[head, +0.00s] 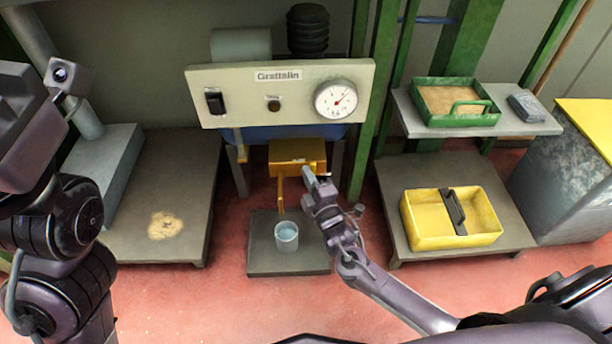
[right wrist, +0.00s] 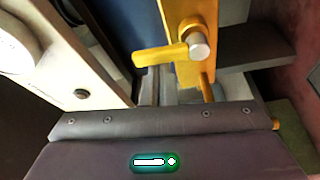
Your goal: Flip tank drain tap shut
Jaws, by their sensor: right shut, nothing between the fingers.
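A yellow metal tap body (head: 290,153) sits under the cream panel, with a thin yellow spout (head: 281,196) hanging down from it. In the right wrist view the yellow body (right wrist: 190,22) carries a silver round pin and a yellow lever (right wrist: 158,56), which sticks out to the left there. The exact lever angle is hard to tell in the head view. My right gripper (head: 311,180) is shut and empty, just below and right of the tap body. Contact with the tap cannot be told. My left arm shows at the left edge, but its fingers do not.
A cup (head: 287,232) stands on a dark plate (head: 262,262) below the spout. The cream panel (head: 235,90) has a gauge (head: 336,99) and a switch (head: 215,100). A yellow tote (head: 425,240) and a green tray (head: 425,118) stand at right. A grey bench (head: 185,180) is at left.

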